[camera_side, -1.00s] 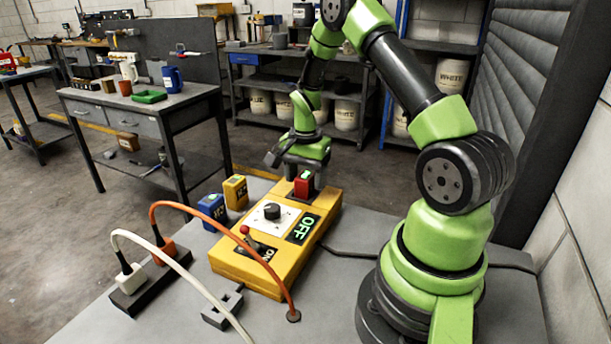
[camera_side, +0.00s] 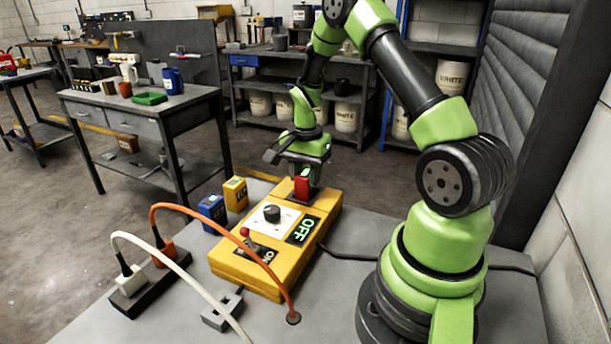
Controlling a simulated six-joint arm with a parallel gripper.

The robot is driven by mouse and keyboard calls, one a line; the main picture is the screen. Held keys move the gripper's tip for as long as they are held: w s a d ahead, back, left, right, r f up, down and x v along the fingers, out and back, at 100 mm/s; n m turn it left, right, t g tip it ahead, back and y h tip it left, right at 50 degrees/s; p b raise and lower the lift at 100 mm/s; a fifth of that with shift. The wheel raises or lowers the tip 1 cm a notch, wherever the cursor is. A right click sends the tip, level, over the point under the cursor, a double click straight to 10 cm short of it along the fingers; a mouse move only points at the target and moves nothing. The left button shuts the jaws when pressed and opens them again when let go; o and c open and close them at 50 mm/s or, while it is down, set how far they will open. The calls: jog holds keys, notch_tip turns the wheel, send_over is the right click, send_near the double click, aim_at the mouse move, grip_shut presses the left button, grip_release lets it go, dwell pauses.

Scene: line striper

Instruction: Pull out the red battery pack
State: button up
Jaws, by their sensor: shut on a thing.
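The red battery pack (camera_side: 302,186) stands upright at the far end of the yellow control box (camera_side: 262,272). Its lower part shows below my gripper; its top is hidden between the jaws. My gripper (camera_side: 303,172) points down over the pack and is shut on it. The pack's foot is at the dark slot in the box; I cannot tell whether it is still seated. The box has a dark knob (camera_side: 272,213) on a white plate, a red-tipped lever (camera_side: 245,232) and a green-lit OFF label (camera_side: 303,230).
A blue pack (camera_side: 212,209) and a yellow pack (camera_side: 235,193) stand left of the box. Orange (camera_side: 203,207) and white (camera_side: 180,262) cables arch from a dark socket strip (camera_side: 150,285) at the front left. The bench (camera_side: 350,225) right of the box is mostly clear.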

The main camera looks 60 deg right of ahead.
jog(key=shift+r, duration=0.15)
jog(key=shift+r, duration=2.4)
